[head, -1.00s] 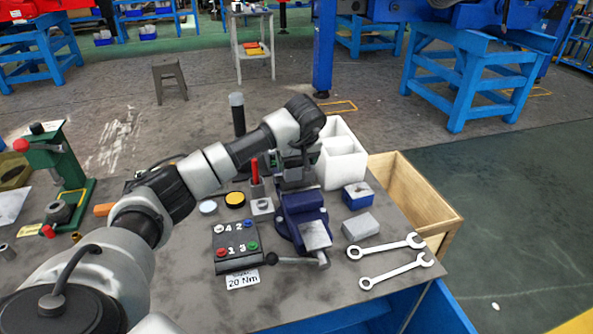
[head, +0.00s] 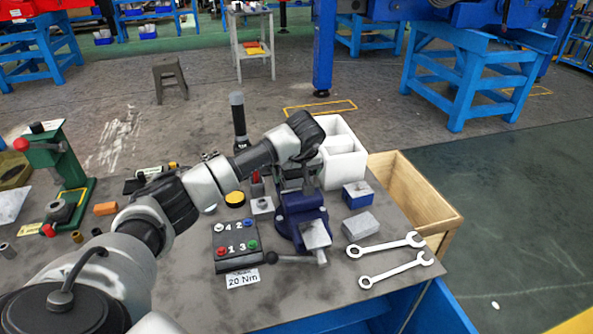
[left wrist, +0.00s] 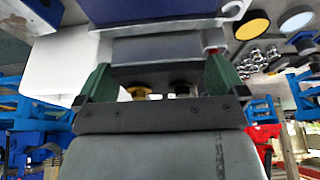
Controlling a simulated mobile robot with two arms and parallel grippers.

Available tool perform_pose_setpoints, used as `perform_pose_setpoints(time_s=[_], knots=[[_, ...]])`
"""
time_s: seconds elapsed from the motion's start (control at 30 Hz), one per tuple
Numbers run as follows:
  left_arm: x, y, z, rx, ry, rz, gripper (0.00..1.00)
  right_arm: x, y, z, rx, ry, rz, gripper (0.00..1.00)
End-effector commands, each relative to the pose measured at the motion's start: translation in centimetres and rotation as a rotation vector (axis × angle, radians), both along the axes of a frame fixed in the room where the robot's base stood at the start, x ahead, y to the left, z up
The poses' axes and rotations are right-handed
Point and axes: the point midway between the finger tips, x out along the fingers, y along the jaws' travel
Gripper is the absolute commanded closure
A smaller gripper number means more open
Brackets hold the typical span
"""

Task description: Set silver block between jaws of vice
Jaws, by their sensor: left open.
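The blue vice (head: 291,212) stands near the middle of the bench, with a bare silver plate (head: 316,235) at its front; its blue body also fills the top of the left wrist view (left wrist: 165,10). My left gripper (head: 293,182) is low behind the vice, partly hidden by its own wrist. In the left wrist view its green fingers (left wrist: 162,75) are apart, with a grey block-like piece (left wrist: 160,48) just beyond or between the tips, against the blue. I cannot tell whether this is the silver block or part of the vice. Another grey block (head: 361,225) lies right of the vice.
A white divided box (head: 343,165) stands right of the gripper. A blue-and-grey block (head: 357,195) and two wrenches (head: 390,245) lie on the right. A button box (head: 237,244) sits left of the vice, a yellow disc (head: 235,198) behind it.

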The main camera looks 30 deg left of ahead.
Motion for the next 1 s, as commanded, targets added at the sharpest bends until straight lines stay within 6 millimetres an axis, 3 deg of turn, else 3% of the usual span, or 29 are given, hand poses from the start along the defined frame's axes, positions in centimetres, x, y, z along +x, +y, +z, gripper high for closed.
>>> perform_pose_setpoints(time_s=[0.17,0.5,0.7,1.0], knots=[[-0.1,-0.3,1.2,0.001,-0.004,-0.002,0.0,0.0,0.0,0.1,0.0,0.0,0.0,0.57],[-1.9,-2.2,7.7,0.002,-0.005,-0.002,0.0,0.0,0.0,0.1,0.0,0.0,0.0,0.57],[-2.7,-3.2,10.5,0.001,-0.002,-0.002,0.0,0.0,0.0,0.1,0.0,0.0,0.0,0.57],[-3.0,-3.5,11.4,-0.001,0.001,0.0,0.0,0.0,0.0,0.1,0.0,0.001,0.0,0.57]])
